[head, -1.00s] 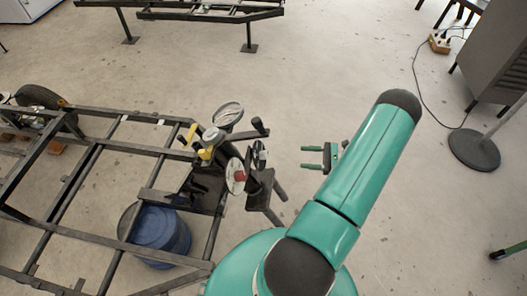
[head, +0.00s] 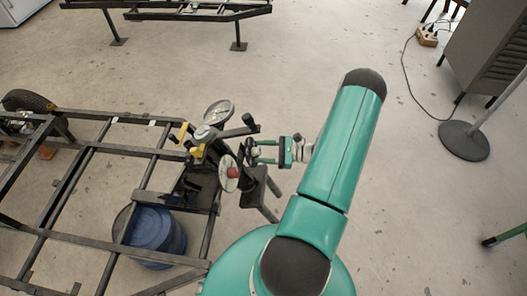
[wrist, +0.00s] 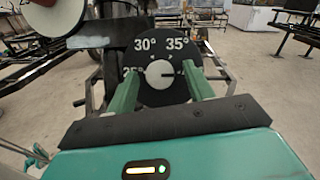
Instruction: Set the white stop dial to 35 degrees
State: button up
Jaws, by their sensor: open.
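The white stop dial (wrist: 158,92) is a small round knob at the centre of a black round plate (wrist: 165,45) in the wrist view. The plate reads 30° and 35° above the dial; further marks at left and right are partly hidden by my fingers. A dark pointer line lies roughly level across the dial, towards the right. My gripper (wrist: 160,70) is open, one green finger on each side of the dial; I cannot tell whether they touch it. In the head view my gripper (head: 258,152) reaches the black plate from the right.
A white disc with a red knob (head: 232,172) sits just left of the plate. A round gauge (head: 218,112) and yellow parts (head: 181,131) stand behind it. The black frame (head: 92,146) spreads left, with a blue drum (head: 153,232) beneath.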

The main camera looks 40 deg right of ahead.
jog(key=c, duration=1)
jog(key=shift+o, duration=0.2)
jog(key=shift+n, duration=0.4)
jog(key=n+g, duration=0.1)
jog(key=n, duration=0.2)
jog(key=n+g+y, duration=0.1)
jog(key=n+g, duration=0.1)
jog(key=n, duration=0.1)
jog(key=shift+w+d+n+y, duration=0.15)
jog(key=shift+n+y, duration=0.15)
jog(key=n+g, duration=0.1)
jog(key=n, duration=0.2)
jog(key=n+g, duration=0.1)
jog(key=n, duration=0.2)
jog(key=shift+w+r+n+g, duration=0.1)
jog(key=shift+r+n+g, duration=0.1)
jog(key=shift+n+g, duration=0.15)
jog(key=shift+d, duration=0.1)
jog(key=o, duration=1)
jog(key=shift+c, duration=0.2)
